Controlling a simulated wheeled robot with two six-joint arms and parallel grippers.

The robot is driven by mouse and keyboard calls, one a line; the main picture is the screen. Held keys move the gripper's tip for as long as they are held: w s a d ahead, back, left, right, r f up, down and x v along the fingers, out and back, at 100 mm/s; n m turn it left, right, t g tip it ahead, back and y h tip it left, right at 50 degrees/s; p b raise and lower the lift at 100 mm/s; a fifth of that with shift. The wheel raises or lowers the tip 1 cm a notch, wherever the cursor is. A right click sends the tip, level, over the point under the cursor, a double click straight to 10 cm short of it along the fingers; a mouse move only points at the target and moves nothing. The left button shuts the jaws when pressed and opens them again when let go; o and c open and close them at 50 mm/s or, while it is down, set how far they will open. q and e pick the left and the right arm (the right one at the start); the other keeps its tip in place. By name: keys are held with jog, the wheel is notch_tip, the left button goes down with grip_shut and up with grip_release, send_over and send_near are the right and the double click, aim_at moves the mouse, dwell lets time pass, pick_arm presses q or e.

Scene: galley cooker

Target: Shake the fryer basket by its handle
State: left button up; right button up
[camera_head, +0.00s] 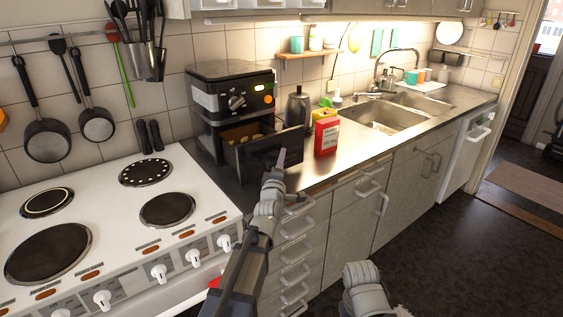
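The air fryer (215,95) is a dark box with a silver panel and knobs, on the steel counter right of the cooker. Its basket (250,157) is pulled partly out at the front and holds yellowish-brown pieces of food. My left gripper (281,160) is at the front of the basket, and its fingertips overlap the basket's dark front in the picture. The basket's handle is hidden or too dark to make out. I cannot tell whether the fingers are open, shut or touching it. Part of my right arm shows at the bottom, but its gripper does not show.
A red-and-white box (326,133) stands close right of the basket, with a dark bottle (298,108) behind it. The white cooker (110,215) is at the left. The sink (385,118) is farther right. Counter in front of the sink is clear.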

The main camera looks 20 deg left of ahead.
pick_arm(q)
grip_shut()
dwell(1.2)
